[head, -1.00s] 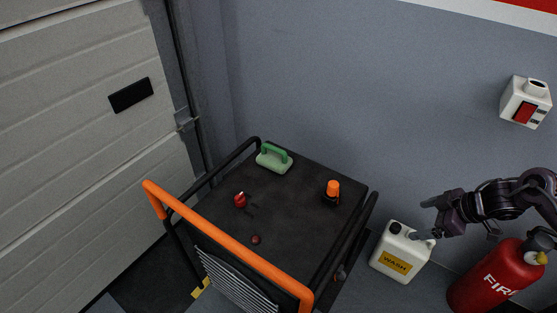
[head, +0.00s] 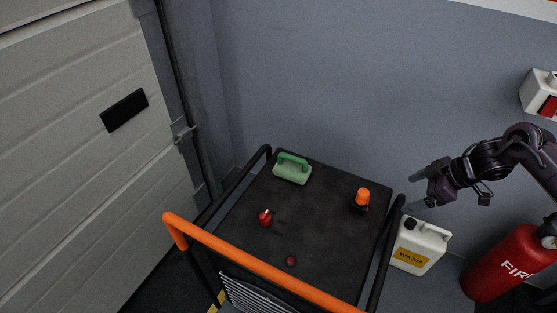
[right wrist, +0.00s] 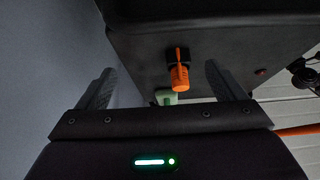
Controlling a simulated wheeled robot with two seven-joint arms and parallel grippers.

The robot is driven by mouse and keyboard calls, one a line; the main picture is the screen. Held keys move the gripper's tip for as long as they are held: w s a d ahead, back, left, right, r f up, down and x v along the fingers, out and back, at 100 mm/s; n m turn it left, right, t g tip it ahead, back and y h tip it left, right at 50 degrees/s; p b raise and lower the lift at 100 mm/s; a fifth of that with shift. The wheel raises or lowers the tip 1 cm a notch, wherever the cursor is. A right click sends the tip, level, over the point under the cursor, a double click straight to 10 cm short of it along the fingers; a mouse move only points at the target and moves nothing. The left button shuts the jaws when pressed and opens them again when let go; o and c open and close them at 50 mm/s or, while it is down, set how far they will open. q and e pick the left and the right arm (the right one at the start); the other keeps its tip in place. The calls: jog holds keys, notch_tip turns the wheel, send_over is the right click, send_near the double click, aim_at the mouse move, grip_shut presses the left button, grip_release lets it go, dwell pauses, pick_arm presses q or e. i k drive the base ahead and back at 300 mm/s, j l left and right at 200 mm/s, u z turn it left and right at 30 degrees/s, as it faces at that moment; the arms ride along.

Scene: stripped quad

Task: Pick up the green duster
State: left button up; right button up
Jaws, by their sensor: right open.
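The green duster (head: 292,170), a pale block with a darker green handle on top, lies at the back left of the black cart top (head: 325,215). In the right wrist view the green duster (right wrist: 165,97) shows partly behind an orange-capped thing. My right gripper (head: 414,190) is open and empty, just right of the cart's right rail and apart from the duster. Its two fingers also show in the right wrist view (right wrist: 165,88), with nothing between them at close range. My left gripper is not in view.
On the cart stand an orange-capped item (head: 362,199), a red item (head: 266,218) and a small dark red ball (head: 291,261). An orange handle bar (head: 265,245) crosses the front. A wash jug (head: 420,246) and red extinguisher (head: 505,265) stand at the right.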

aim_at(294, 169)
jog(key=i+j, duration=0.15)
jog(key=j, duration=0.15)
jog(key=i+j, duration=0.1)
jog(key=j, duration=0.2)
jog(key=i+j, duration=0.15)
jog(key=j, duration=0.15)
jog(key=i+j, duration=0.1)
jog(key=j, duration=0.25)
